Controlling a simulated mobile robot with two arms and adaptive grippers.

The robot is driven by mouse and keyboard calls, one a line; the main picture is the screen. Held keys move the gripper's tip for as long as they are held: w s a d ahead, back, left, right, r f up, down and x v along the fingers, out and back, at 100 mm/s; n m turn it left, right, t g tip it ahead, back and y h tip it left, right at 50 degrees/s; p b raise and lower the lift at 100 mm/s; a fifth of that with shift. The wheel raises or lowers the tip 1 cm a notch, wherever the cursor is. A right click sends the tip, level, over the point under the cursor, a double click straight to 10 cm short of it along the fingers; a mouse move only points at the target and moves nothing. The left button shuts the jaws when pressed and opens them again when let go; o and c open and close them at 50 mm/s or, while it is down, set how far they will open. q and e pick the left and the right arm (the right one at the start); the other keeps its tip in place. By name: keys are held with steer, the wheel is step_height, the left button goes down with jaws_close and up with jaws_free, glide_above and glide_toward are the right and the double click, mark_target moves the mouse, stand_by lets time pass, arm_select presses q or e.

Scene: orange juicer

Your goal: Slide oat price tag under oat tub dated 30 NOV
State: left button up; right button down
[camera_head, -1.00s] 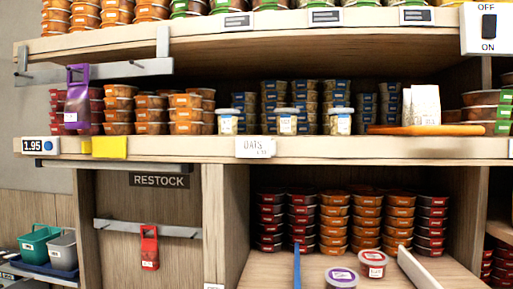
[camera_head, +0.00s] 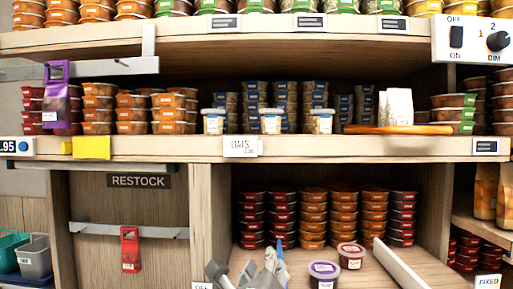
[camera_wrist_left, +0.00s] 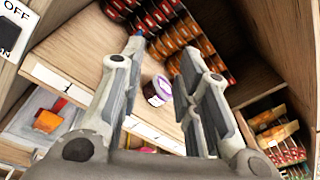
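The white OATS price tag (camera_head: 242,147) is on the front edge of the middle shelf. Three small clear tubs with pale lids stand behind it on that shelf: a left tub (camera_head: 213,121), a middle tub (camera_head: 271,121) and a right tub (camera_head: 320,121). Their dates are too small to read. My left gripper (camera_head: 243,268) is low in the head view, below the tag and apart from it. In the left wrist view its fingers (camera_wrist_left: 162,57) are spread and empty, with a purple-lidded tub beyond them. My right gripper is not in view.
The purple-lidded tub (camera_head: 324,270) and a red-lidded tub (camera_head: 350,255) stand on the lower shelf (camera_head: 405,268). A purple clip (camera_head: 58,95) hangs at left.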

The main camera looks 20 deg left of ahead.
arm_select(q)
step_height(320, 180, up, 9)
steer(key=s+m+t+y, duration=0.1)
steer(key=s+m+t, duration=0.1)
steer(key=m, duration=0.1)
steer(key=m+t+y, duration=0.2)
steer(key=m, duration=0.1)
glide_toward(260, 147)
steer(key=p+x, duration=0.4)
steer(key=x, duration=0.5)
steer(key=shift+w+a+r+p, duration=0.15)
steer(key=shift+w+p, duration=0.15)
steer(key=shift+w, duration=0.05)
steer(key=shift+c, duration=0.3)
jaws_close()
